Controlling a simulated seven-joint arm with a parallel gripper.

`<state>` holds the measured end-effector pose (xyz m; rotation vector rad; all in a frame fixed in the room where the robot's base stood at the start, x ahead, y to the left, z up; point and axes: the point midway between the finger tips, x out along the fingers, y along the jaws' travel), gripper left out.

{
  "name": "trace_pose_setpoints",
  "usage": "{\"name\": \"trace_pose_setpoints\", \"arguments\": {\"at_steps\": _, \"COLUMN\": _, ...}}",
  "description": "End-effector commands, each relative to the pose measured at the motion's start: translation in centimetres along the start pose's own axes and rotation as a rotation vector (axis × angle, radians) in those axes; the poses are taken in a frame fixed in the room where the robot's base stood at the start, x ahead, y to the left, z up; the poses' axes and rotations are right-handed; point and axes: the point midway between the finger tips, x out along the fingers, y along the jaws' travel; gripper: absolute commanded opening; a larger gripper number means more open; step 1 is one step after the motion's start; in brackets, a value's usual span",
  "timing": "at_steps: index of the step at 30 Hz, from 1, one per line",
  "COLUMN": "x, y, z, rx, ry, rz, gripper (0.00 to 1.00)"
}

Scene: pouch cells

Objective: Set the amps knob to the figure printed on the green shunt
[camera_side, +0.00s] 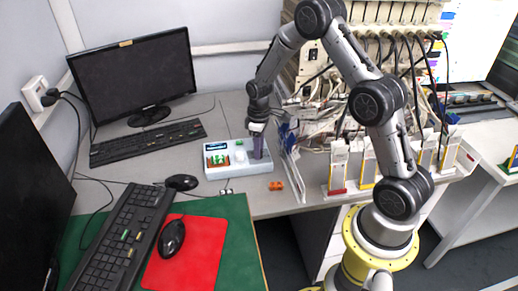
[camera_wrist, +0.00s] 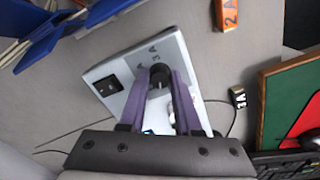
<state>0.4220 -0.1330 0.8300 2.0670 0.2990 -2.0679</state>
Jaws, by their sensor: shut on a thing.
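A pale tester box (camera_side: 228,171) stands on the grey desk in the side view, and also shows in the wrist view (camera_wrist: 182,57). My gripper (camera_side: 257,156) is at its right end, pointing down. In the wrist view its purple fingers (camera_wrist: 161,78) are closed around a black knob (camera_wrist: 159,76) on the box's top. Markings including "3A" are printed beside the knob; where its pointer aims is hidden by the fingers. A green piece (camera_side: 219,160), perhaps the green shunt, sits on the box's left part; I cannot read a figure on it.
An orange piece (camera_side: 276,185) lies on the desk to the right; in the wrist view it (camera_wrist: 229,14) reads "2A". A small dark piece marked "3A" (camera_wrist: 238,97) lies near the box.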

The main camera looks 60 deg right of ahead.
Motion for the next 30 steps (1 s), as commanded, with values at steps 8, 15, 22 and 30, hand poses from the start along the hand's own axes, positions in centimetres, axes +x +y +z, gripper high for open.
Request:
{"name": "trace_pose_setpoints", "arguments": {"at_steps": 8, "x": -0.15, "y": 0.0, "z": -0.04, "rx": 0.261, "ry": 0.002, "rz": 0.001, "gripper": 0.0}}
{"name": "trace_pose_setpoints", "arguments": {"at_steps": 15, "x": -0.15, "y": -0.01, "z": -0.04, "rx": 0.463, "ry": 0.002, "rz": 0.001, "gripper": 0.0}}
{"name": "trace_pose_setpoints", "arguments": {"at_steps": 22, "x": -0.14, "y": -0.02, "z": -0.03, "rx": 0.605, "ry": 0.001, "rz": 0.0, "gripper": 0.0}}
{"name": "trace_pose_setpoints", "arguments": {"at_steps": 30, "x": -0.17, "y": -0.01, "z": -0.04, "rx": 0.69, "ry": 0.001, "rz": 0.0, "gripper": 0.0}}
